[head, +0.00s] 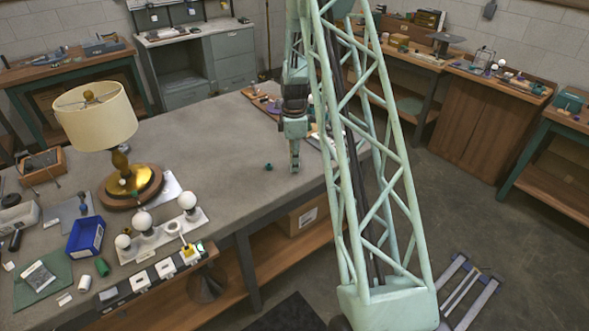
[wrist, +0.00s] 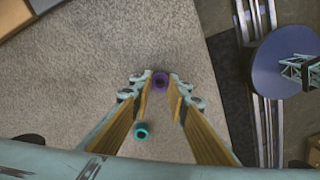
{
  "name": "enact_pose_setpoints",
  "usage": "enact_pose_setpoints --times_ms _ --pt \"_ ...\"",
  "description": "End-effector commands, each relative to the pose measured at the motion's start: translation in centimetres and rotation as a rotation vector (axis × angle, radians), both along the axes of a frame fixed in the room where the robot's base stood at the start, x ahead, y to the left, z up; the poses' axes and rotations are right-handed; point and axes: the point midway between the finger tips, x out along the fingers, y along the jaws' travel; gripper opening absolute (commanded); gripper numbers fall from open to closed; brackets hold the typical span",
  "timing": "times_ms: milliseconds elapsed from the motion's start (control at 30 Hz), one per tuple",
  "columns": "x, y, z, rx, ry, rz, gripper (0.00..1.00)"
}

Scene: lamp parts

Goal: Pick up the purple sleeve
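The purple sleeve (wrist: 161,82) is a small ring with a dark centre. In the wrist view it sits between the two fingertips of my gripper (wrist: 161,86), close to both pads. I cannot tell whether the pads touch it. In the head view my gripper (head: 294,170) points down at the grey table, its fingertips at or just above the surface. The sleeve is not visible there and may be hidden by the fingers. A small teal ring (wrist: 141,130) lies apart from the purple sleeve and also shows in the head view (head: 268,167), left of my gripper.
The grey table (head: 225,140) is clear around the teal ring. A lamp with a cream shade (head: 95,115) stands to the left. White bulbs (head: 187,201), a blue bin (head: 86,236) and small parts lie toward the front left. A brown tray (head: 262,99) is behind my gripper.

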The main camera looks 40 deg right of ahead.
Motion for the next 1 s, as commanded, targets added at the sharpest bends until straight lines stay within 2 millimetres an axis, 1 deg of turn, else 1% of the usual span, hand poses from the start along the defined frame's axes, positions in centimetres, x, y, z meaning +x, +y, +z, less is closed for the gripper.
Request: enact_pose_setpoints --times_ms 33,67,567,1000 --pt "0.0 0.0 0.0 0.000 0.000 0.000 0.11" --pt "0.0 0.0 0.0 0.000 0.000 0.000 0.08" --pt "0.0 0.0 0.3 0.000 0.000 0.000 0.08" --pt "0.0 0.0 3.1 -0.001 -0.001 0.000 0.08"
